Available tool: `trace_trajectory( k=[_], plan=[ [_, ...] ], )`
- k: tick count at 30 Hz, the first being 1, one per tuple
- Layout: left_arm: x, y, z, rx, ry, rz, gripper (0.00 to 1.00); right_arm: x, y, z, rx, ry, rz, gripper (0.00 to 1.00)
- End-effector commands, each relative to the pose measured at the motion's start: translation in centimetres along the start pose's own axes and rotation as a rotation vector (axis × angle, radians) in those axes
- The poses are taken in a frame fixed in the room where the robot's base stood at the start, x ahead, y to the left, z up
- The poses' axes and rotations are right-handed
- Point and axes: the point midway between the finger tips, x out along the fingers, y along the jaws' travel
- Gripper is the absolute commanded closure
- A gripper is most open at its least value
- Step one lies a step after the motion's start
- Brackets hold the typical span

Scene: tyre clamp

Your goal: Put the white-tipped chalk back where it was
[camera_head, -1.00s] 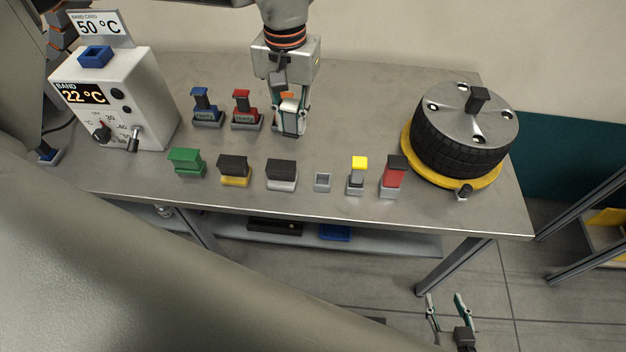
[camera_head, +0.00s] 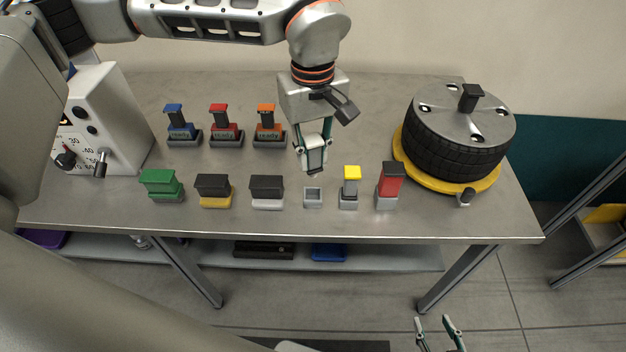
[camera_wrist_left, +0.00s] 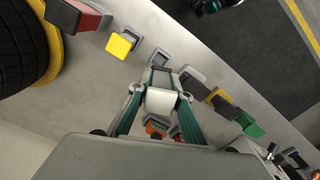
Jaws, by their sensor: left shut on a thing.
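My left gripper (camera_head: 314,150) is shut on the white-tipped chalk (camera_head: 315,160), which points down above the table. The chalk's broad white face shows between the fingers in the left wrist view (camera_wrist_left: 161,101). An empty small grey holder (camera_head: 313,203) stands in the front row, just below and nearer than the chalk in the head view; the chalk is apart from it. The holder also shows beyond the fingertips in the left wrist view (camera_wrist_left: 160,57). My right gripper (camera_head: 440,332) is open and empty, low at the bottom edge, its lower part cut off.
Right of the holder stand a yellow-topped piece (camera_head: 351,180) and a red piece with a black top (camera_head: 391,180). Left are black-topped blocks (camera_head: 266,186) and a green one (camera_head: 160,184). Behind are blue, red and orange stamps (camera_head: 266,122). A tyre (camera_head: 456,140) stands at right.

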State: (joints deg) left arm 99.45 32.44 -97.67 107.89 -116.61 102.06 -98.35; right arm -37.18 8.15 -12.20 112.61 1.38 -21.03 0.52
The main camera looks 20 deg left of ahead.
Motion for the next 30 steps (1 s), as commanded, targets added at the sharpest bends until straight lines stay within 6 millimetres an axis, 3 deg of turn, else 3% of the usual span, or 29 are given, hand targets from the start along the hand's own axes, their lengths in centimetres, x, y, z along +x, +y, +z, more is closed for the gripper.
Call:
trace_trajectory(
  k=[3,11,19,30],
  plan=[
    [2.3,0.0,0.0,0.001,-0.002,-0.002,1.00,0.1,-0.1,0.4,0.000,-0.006,-0.001,0.60],
    [4.1,0.0,0.0,0.000,0.000,-0.001,1.00,0.2,-0.1,0.6,0.002,-0.009,0.000,0.60],
    [7.6,0.0,0.0,0.001,-0.002,-0.002,1.00,0.2,-0.1,0.5,0.002,-0.005,0.001,0.60],
    [8.1,0.0,0.0,0.001,0.001,0.000,1.00,0.2,0.0,0.2,0.001,0.000,0.002,0.60]
  ],
)
